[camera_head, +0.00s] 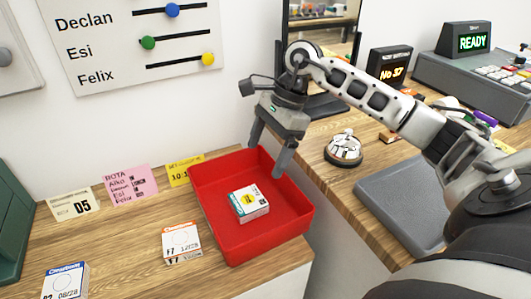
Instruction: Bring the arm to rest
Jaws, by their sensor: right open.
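My right arm comes in from the right, and my right gripper (267,158) points down at the back right of the red tray (264,247). Its two fingers are apart, with nothing seen between them. A small white box (249,203) with a yellow mark and dark-green edges lies in the tray, in front of the fingers and apart from them. My left gripper is not in view.
White boxes with orange (180,243) and blue (65,284) print stand left of the tray. Note cards (131,186) line the wall. A silver bell (343,149), a grey mat (405,207) and a register (478,78) are on the right counter. A gap separates the counters.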

